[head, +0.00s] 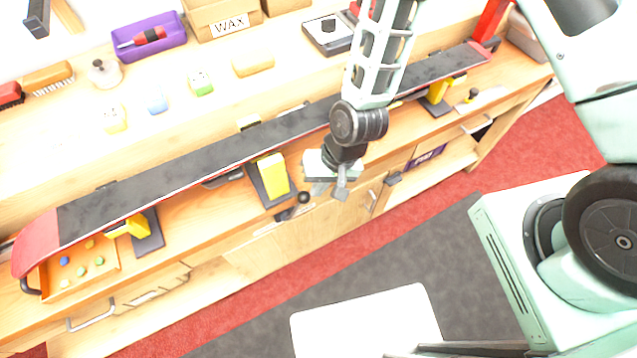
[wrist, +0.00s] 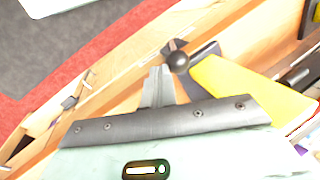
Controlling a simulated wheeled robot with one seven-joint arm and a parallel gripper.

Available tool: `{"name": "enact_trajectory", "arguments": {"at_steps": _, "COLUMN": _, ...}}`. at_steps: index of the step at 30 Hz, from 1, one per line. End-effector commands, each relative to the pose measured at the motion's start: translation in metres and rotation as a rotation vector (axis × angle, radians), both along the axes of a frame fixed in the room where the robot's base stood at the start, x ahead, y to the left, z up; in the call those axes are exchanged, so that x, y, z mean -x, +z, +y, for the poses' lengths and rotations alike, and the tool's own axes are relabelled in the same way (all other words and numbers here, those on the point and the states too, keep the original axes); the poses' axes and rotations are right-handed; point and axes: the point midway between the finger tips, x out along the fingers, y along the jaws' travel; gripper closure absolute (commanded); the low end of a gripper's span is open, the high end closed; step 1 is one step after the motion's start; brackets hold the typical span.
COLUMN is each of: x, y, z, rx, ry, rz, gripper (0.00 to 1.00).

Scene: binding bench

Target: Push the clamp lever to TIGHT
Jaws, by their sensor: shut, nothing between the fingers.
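The clamp lever (head: 303,197) has a black ball knob and sits at the bench's front edge, beside the middle yellow clamp block (head: 273,174). My gripper (head: 338,190) is shut and empty, to the right of the knob. In the wrist view its closed fingers (wrist: 158,75) point towards the bench front; I cannot tell whether they touch the knob. No TIGHT marking is readable.
A dark snowboard (head: 210,150) with red ends lies along the bench over several yellow clamps. An orange parts tray (head: 60,285) is at the left end. A purple bin (head: 150,48) and a WAX box (head: 222,18) stand behind. The floor in front is partly clear.

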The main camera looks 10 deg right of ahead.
Motion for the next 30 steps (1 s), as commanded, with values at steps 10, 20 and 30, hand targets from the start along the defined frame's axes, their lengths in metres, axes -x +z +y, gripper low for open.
{"name": "enact_trajectory", "arguments": {"at_steps": 10, "x": 0.011, "y": 0.013, "z": 0.038, "rx": -0.001, "ry": 0.002, "rz": -0.002, "gripper": 1.0}}
{"name": "enact_trajectory", "arguments": {"at_steps": 20, "x": 0.016, "y": 0.016, "z": 0.055, "rx": -0.001, "ry": 0.001, "rz": 0.0, "gripper": 1.0}}
{"name": "enact_trajectory", "arguments": {"at_steps": 30, "x": 0.016, "y": 0.016, "z": 0.056, "rx": -0.001, "ry": 0.0, "rz": 0.0, "gripper": 1.0}}
